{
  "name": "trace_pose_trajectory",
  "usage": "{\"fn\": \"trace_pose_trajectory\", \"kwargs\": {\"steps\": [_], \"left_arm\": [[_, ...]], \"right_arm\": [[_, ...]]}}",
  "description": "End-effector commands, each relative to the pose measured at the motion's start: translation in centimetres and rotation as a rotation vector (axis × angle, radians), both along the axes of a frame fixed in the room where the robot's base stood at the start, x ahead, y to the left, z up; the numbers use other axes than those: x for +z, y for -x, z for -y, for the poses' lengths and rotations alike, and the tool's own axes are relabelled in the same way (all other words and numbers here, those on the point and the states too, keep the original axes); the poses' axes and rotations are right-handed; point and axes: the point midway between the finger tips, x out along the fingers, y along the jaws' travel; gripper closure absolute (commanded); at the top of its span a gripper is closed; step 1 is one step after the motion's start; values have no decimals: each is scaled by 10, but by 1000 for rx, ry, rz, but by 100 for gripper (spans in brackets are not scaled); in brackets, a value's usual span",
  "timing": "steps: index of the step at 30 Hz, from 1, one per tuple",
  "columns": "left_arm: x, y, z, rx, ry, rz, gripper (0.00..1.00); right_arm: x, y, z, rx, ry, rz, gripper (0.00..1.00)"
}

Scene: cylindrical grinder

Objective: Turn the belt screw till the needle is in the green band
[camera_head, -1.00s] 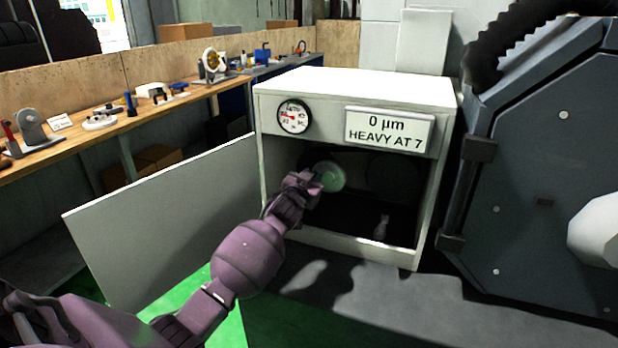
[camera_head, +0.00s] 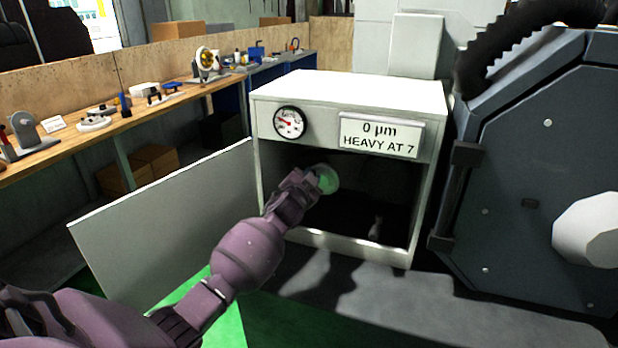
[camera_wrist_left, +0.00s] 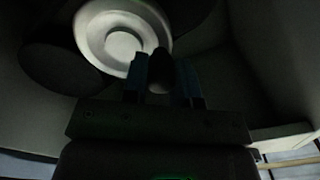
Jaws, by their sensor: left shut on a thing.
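The belt screw seems to be the dark rounded knob (camera_wrist_left: 159,72) between my left fingers in the left wrist view; its shaft is hidden. My left gripper (camera_wrist_left: 160,85) is shut on it. In the head view, my left gripper (camera_head: 311,182) reaches into the open cabinet (camera_head: 349,90), just in front of a pale round pulley. The pulley (camera_wrist_left: 120,40) shows behind the fingers in the left wrist view. The round gauge (camera_head: 290,122) is on the cabinet's upper front. Its red needle lies on the left part of the dial; I cannot make out a green band. My right gripper is not in view.
A sign (camera_head: 380,136) beside the gauge reads "0 µm HEAVY AT 7". The cabinet door (camera_head: 165,228) stands open to the left, close to my left arm. A large dark machine housing (camera_head: 535,180) stands at the right. A workbench (camera_head: 120,120) with tools runs along the left.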

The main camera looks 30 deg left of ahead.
Motion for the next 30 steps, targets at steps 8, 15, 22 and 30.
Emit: {"fn": "trace_pose_trajectory", "kwargs": {"steps": [8,15,22,30], "left_arm": [[0,0,0,-1,0,0,69],[0,0,0,-1,0,1,48],[0,2,1,0,1,0,48],[0,32,8,-1,0,-1,48]], "right_arm": [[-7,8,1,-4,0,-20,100],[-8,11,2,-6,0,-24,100],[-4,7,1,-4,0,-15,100],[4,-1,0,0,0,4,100]]}}
